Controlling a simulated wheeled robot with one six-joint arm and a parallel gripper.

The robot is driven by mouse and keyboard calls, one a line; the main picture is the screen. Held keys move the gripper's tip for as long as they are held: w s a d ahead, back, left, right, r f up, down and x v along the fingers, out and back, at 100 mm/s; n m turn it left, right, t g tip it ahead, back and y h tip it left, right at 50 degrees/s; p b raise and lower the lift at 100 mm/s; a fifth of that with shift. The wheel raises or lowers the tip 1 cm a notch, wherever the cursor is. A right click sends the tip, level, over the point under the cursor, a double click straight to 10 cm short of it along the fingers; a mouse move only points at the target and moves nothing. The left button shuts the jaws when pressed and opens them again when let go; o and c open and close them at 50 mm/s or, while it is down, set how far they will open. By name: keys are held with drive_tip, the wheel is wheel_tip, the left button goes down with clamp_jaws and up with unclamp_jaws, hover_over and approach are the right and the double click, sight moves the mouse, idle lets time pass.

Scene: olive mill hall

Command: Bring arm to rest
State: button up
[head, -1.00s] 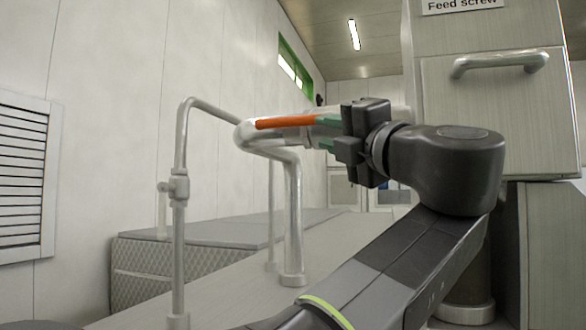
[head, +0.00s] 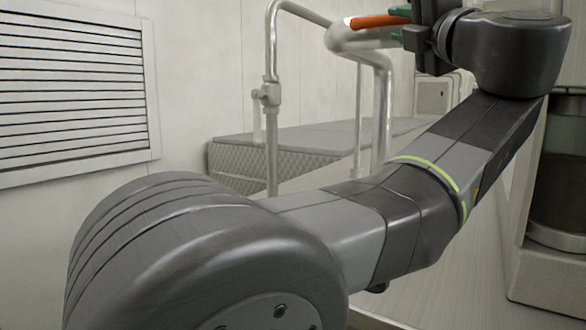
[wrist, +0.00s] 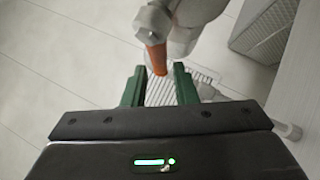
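My gripper (head: 398,24) is at the top of the head view, partly cut off by the frame edge, with its green fingers pointing left. In the wrist view my gripper (wrist: 159,75) has its two green fingers spread apart, with nothing clamped between them. An orange handle (head: 380,20) lies along a pale pipe just ahead of the fingers. In the wrist view the orange handle (wrist: 157,60) hangs from a grey fitting (wrist: 152,22), its end near the gap between the fingertips. I cannot tell whether it touches either finger. My arm is stretched out.
Pale pipework (head: 271,130) stands left of my gripper. A low block with a quilted side (head: 235,165) lies behind it. A louvred vent (head: 70,90) is on the left wall. A dark cylinder on a pale base (head: 562,190) stands at the right.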

sight(390, 18)
drive_tip(key=shift+p+x, duration=0.7)
drive_tip(key=shift+x, duration=1.9)
drive_tip(key=shift+s, duration=0.1)
drive_tip(key=b+v, duration=0.5)
drive_tip(key=v, duration=0.9)
drive_tip(key=p+x, duration=0.5)
drive_tip(key=x, duration=0.9)
drive_tip(key=shift+r, duration=0.1)
drive_tip(key=shift+b, duration=0.3)
drive_tip(key=shift+r+m+t, duration=0.3)
drive_tip(key=shift+m+t, duration=0.1)
